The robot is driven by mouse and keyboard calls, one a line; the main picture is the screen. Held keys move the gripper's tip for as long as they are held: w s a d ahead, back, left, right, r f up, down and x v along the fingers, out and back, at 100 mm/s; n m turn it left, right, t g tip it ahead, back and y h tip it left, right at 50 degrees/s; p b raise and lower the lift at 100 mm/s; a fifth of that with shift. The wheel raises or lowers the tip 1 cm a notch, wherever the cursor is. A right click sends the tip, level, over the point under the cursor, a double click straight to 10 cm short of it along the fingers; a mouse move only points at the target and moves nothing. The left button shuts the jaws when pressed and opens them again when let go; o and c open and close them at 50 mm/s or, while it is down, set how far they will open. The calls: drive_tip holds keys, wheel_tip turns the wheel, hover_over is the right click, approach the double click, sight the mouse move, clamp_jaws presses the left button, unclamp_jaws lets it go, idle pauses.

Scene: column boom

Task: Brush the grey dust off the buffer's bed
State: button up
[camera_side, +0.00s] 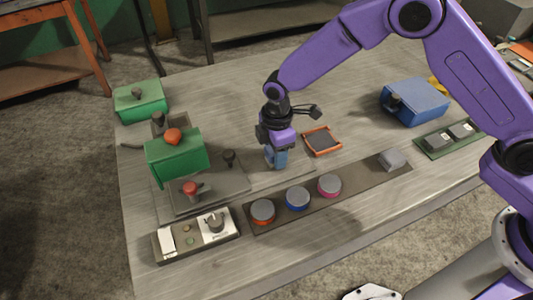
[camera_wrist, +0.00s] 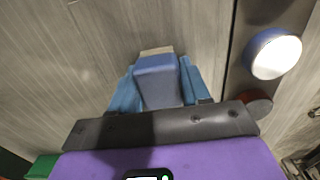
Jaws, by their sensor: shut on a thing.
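My gripper (camera_side: 275,158) is near the middle of the table, pointing down, just right of the buffer's bed. It is shut on a blue block with a tan end, which looks like a brush (camera_wrist: 160,82); in the wrist view it sits between the two light-blue fingers. In the side view I cannot tell whether its tip touches the table. The buffer appears to be the green machine (camera_side: 176,157) with an orange-red knob, at the left. Its grey bed (camera_side: 215,192) lies low around it, with a red-topped knob at the front. I cannot make out grey dust on it.
A dark strip (camera_side: 357,186) with round orange, blue and pink-rimmed pieces runs along the front. A switch panel (camera_side: 195,236) stands front left. A green box (camera_side: 140,100), orange-rimmed tray (camera_side: 337,139) and blue box (camera_side: 415,102) stand further back. The back middle is clear.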

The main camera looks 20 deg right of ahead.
sight(295, 154)
drive_tip(key=shift+d, duration=2.75)
wheel_tip(295, 154, up, 8)
drive_tip(key=shift+a, duration=0.15)
drive_tip(key=shift+r, duration=0.1)
